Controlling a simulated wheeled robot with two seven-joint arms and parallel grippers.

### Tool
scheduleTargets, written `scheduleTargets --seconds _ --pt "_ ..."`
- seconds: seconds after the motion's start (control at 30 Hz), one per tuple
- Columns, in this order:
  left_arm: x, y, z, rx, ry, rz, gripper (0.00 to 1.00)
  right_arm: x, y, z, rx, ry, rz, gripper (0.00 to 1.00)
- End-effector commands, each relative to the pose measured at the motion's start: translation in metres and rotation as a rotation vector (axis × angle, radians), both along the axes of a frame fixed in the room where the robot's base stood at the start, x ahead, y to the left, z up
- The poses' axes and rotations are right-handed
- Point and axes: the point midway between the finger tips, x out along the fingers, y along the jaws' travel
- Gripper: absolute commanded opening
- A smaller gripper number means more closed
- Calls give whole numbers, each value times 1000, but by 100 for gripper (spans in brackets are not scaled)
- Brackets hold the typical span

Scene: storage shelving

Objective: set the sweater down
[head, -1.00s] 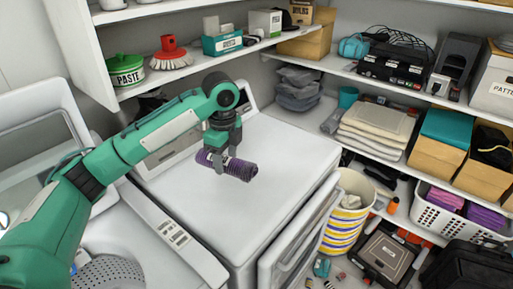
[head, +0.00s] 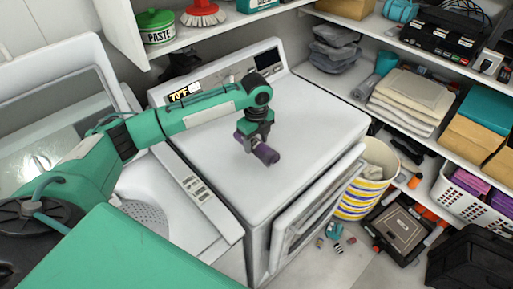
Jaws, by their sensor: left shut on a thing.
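The sweater (head: 266,154) is a small rolled purple bundle. My left gripper (head: 252,146) is shut on it, reaching down from above. The bundle is low over the white top of the dryer-like machine (head: 310,120), near its middle. I cannot tell whether it touches the surface. Part of the bundle is hidden behind the gripper's fingers. My right gripper is not in view.
The machine top around the bundle is clear. Its front door (head: 318,215) stands open. A washer (head: 150,190) stands to the left. A striped yellow bucket (head: 368,180) and a black case (head: 465,258) are on the floor at right.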

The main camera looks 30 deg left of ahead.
Motion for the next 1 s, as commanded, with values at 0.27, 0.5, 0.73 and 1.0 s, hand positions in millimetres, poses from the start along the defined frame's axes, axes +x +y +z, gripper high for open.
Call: scheduleTargets --seconds 0.27,0.5,0.73,1.0 --pt "0 0 -21 0 1 0 22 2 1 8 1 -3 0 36" --pt "0 -1 -52 -1 -1 0 22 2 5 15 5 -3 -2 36" --pt "0 0 -53 -1 -2 0 22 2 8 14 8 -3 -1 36" --pt "0 0 -55 0 -1 0 75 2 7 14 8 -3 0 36"
